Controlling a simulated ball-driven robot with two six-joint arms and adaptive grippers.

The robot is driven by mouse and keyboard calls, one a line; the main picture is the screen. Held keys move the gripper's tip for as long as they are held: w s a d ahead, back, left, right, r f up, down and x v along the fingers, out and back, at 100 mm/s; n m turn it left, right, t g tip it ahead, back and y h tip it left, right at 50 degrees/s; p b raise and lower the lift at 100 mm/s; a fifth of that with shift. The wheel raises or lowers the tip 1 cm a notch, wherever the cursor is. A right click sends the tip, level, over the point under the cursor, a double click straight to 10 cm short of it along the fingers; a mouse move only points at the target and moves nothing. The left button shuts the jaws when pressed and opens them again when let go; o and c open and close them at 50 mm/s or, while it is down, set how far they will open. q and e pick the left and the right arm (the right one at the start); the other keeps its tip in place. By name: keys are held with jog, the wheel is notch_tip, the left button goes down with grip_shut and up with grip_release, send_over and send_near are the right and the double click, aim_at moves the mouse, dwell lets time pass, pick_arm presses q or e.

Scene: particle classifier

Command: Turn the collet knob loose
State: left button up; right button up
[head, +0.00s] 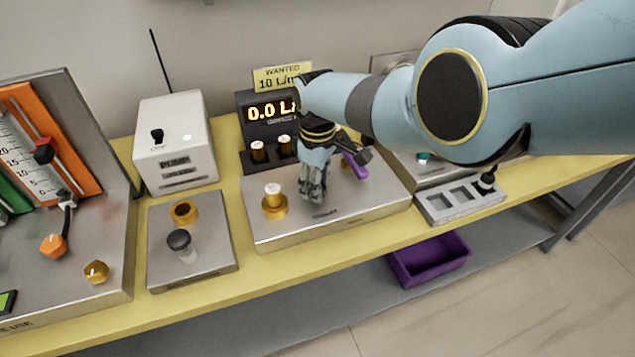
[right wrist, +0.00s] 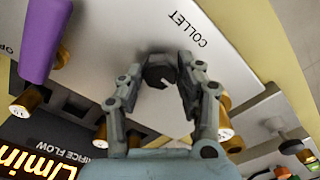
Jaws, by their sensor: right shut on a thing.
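My right gripper (head: 313,190) reaches down onto the middle steel plate (head: 265,238). In the right wrist view its fingers (right wrist: 164,70) are closed around a dark grey collet knob (right wrist: 157,74), just beside the printed word COLLET (right wrist: 187,29). In the head view the fingers hide the knob. A brass fitting with a white top (head: 273,194) stands to the left of the gripper on the same plate. A purple lever (head: 355,164) is close on the right of the gripper; it also shows in the right wrist view (right wrist: 40,38). My left gripper is not in view.
Behind the plate a black display (head: 268,112) reads 0.0, under a yellow WANTED card (head: 282,77). A white pump box (head: 175,138) and a small steel plate (head: 190,275) are to the left. A grey slotted tray (head: 460,202) is to the right. A purple bin (head: 430,262) sits below.

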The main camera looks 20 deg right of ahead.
jog(key=shift+w, duration=0.1)
dwell(0.3)
jog(key=o, duration=1.1)
jog(key=shift+o, duration=0.2)
jog(key=shift+r, duration=0.1)
notch_tip(320, 180, up, 12)
